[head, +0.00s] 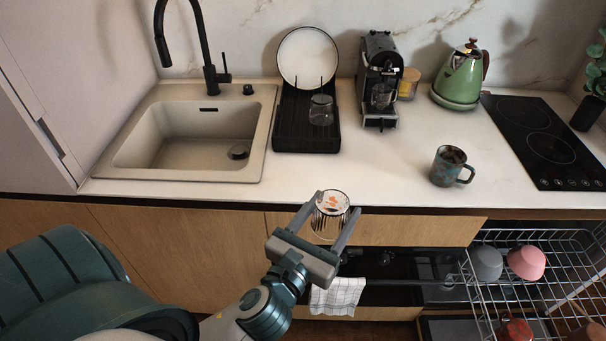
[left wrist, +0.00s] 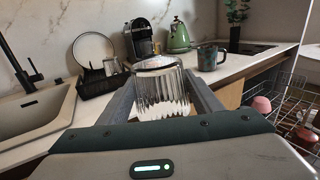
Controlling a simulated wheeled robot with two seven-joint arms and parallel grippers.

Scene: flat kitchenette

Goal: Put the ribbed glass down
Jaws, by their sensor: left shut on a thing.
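The ribbed glass (head: 329,217) is clear with vertical ribs. My left gripper (head: 331,213) is shut on it and holds it in the air in front of the counter's front edge. In the left wrist view the ribbed glass (left wrist: 161,92) stands between the two fingers of my left gripper (left wrist: 160,95), with the counter behind it. Its base end is hidden in part by the gripper body there. My right gripper is not in either view.
The counter (head: 380,180) is clear between the black dish rack (head: 306,145) and the blue-brown mug (head: 450,168). The sink (head: 190,175) is at left, the coffee machine (head: 380,70), green kettle (head: 462,75) and cooktop (head: 545,140) are behind and right. An open dishwasher rack (head: 545,290) juts out at right.

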